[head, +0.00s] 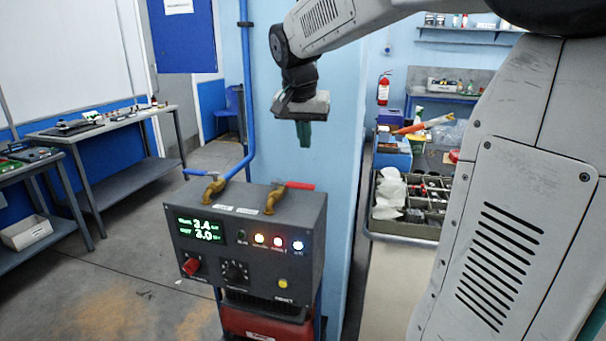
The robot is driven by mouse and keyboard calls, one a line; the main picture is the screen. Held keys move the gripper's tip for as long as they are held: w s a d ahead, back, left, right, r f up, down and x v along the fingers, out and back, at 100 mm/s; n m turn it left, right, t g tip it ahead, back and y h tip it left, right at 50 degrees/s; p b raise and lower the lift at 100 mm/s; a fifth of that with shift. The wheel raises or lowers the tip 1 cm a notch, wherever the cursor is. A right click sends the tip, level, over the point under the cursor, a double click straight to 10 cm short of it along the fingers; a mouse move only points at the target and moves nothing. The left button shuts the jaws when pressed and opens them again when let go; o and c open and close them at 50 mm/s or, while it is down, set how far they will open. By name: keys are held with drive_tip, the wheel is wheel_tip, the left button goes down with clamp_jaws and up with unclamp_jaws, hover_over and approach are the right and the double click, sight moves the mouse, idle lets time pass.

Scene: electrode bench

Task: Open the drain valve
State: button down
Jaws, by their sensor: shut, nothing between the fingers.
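A grey control box (250,245) stands in front of the blue pillar, with a lit green display and several knobs and lamps. Two brass valves are on its top. The left valve (213,190) has a blue lever (196,173) pointing left. The right valve (273,200) has a red lever (299,186) pointing right. Small white labels by them are too small to read, so I cannot tell which is the drain valve. My gripper (304,143) points down above the box, over the red lever's side. It is shut and empty, apart from both levers.
A blue pipe (246,90) runs down the pillar (340,190) to near the left valve. A red case (262,326) sits below the box. A parts bin (400,232) stands to the right. Workbenches (105,127) line the left wall, with open floor between.

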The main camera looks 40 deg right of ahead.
sight(293, 185)
drive_tip(key=shift+w+d, duration=0.45)
drive_tip(key=x, duration=0.9)
drive_tip(key=shift+f, duration=0.3)
drive_tip(key=shift+s+a+f, duration=0.1)
drive_tip(key=shift+a+f, duration=0.1)
drive_tip(key=shift+a, duration=0.05)
drive_tip(key=shift+s+a+r, duration=0.1)
drive_tip(key=shift+s+a, duration=0.95)
drive_tip(key=shift+a, duration=0.2)
drive_tip(key=shift+s+m, duration=0.1)
drive_tip(key=shift+m, duration=0.2)
